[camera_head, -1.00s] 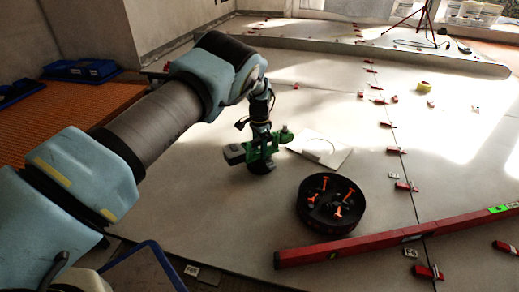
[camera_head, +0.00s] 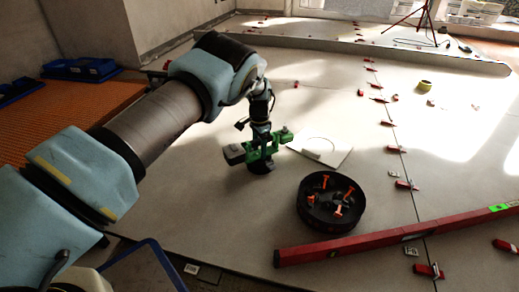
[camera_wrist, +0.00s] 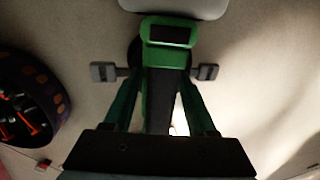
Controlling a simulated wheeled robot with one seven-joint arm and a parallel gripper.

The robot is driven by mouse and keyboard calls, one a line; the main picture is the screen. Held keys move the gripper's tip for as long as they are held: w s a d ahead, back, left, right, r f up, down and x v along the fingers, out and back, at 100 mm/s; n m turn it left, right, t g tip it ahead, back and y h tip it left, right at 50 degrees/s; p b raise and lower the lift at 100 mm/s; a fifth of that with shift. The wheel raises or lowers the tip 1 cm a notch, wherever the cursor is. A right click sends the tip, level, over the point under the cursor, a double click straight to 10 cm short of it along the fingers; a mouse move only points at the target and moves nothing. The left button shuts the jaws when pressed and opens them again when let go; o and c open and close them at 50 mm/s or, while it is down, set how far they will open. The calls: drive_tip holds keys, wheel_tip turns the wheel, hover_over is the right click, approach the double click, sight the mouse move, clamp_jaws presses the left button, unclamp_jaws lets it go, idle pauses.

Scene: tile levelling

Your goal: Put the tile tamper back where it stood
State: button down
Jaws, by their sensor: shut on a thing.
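The tile tamper (camera_head: 264,150) is a green tool with a grey block at its left end and a dark round base. In the head view it is upright at the tile floor, left of a pale square board. I cannot tell whether its base touches the floor. My gripper (camera_head: 261,134) is above it and shut on it. In the wrist view the tamper's green and black body (camera_wrist: 169,32) lies between the fingers of my gripper (camera_wrist: 155,72). The pale square board (camera_head: 338,153) bears a thin curved outline and a small white piece.
A round black tub (camera_head: 331,226) with orange-handled pieces stands to the right of the tamper. A long red level (camera_head: 375,241) lies across the front right. Red wedges line a tile joint (camera_head: 391,150) further right. Bare floor (camera_head: 235,215) is free in front of the tamper.

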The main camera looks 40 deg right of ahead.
drive_tip(key=shift+r, duration=0.1)
drive_tip(key=c, duration=0.6)
unclamp_jaws()
drive_tip(key=o, duration=0.5)
drive_tip(key=shift+a, duration=0.1)
wheel_tip(320, 180, up, 11)
drive_tip(key=p, duration=0.5)
